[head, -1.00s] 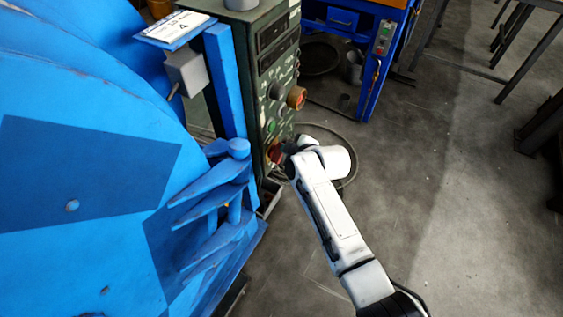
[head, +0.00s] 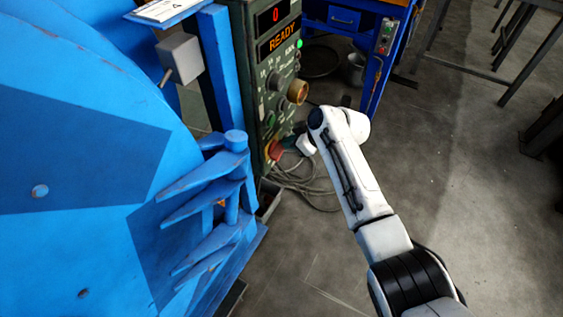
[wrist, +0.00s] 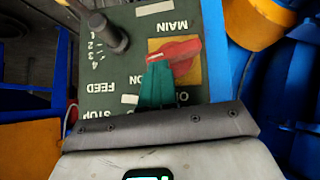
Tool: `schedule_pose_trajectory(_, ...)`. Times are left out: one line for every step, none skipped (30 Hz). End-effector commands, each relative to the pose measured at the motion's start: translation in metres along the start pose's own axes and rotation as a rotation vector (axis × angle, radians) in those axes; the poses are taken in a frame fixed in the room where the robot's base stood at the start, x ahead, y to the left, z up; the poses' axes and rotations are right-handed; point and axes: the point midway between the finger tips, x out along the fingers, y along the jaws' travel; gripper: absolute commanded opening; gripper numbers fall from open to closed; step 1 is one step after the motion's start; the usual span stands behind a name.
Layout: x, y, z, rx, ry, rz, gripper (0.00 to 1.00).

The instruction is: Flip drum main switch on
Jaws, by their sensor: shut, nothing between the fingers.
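The main switch (wrist: 184,52) is a red rotary handle on a yellow plate, beside the upside-down MAIN label in the wrist view. Its white-marked end lies on the left, near the ON lettering; the OFF lettering is partly covered. The switch also shows low on the dark green control panel (head: 268,110) in the head view (head: 275,151). My gripper (wrist: 158,78) has its teal fingers shut and empty, with the tips at the handle's left part; whether they touch I cannot tell. The panel shows a red 0, an orange READY display (head: 283,38) and a lit green lamp.
The blue drum machine (head: 80,130) with its finger-like bracket (head: 215,195) stands close left of the panel. A blue bench (head: 345,25) is behind. Cables (head: 300,178) lie on the floor below the panel. Open floor lies to the right.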

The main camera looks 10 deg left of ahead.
Motion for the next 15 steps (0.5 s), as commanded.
schedule_pose_trajectory(0.0023, 0.0003, 0.0011, 0.003, 0.002, -0.002, 0.0)
schedule_pose_trajectory(0.0024, 0.0006, 0.0013, 0.002, 0.002, -0.001, 0.0)
schedule_pose_trajectory(0.0024, 0.0011, 0.0014, 0.001, 0.002, -0.001, 0.0)
schedule_pose_trajectory(0.0024, 0.0015, 0.0015, 0.001, 0.002, -0.001, 0.0)
schedule_pose_trajectory(0.0025, 0.0018, 0.0016, 0.001, 0.002, 0.0, 0.0)
schedule_pose_trajectory(0.0025, 0.0023, 0.0017, 0.001, 0.002, 0.0, 0.0)
schedule_pose_trajectory(0.0025, 0.0026, 0.0018, 0.001, 0.002, 0.0, 0.0)
schedule_pose_trajectory(0.0025, 0.0029, 0.0018, 0.001, 0.002, 0.0, 0.0)
schedule_pose_trajectory(0.0024, 0.0034, 0.0018, 0.0, 0.002, 0.0, 0.0)
schedule_pose_trajectory(0.0024, 0.0037, 0.0018, 0.0, 0.002, 0.0, 0.0)
schedule_pose_trajectory(0.0023, 0.0039, 0.0018, 0.0, 0.002, 0.0, 0.0)
schedule_pose_trajectory(0.0022, 0.0042, 0.0017, 0.0, 0.002, 0.0, 0.0)
schedule_pose_trajectory(0.0022, 0.0044, 0.0018, 0.0, 0.002, 0.0, 0.0)
schedule_pose_trajectory(0.0022, 0.0046, 0.0018, 0.0, 0.002, 0.0, 0.0)
schedule_pose_trajectory(0.0021, 0.0048, 0.0017, 0.0, 0.002, 0.001, 0.0)
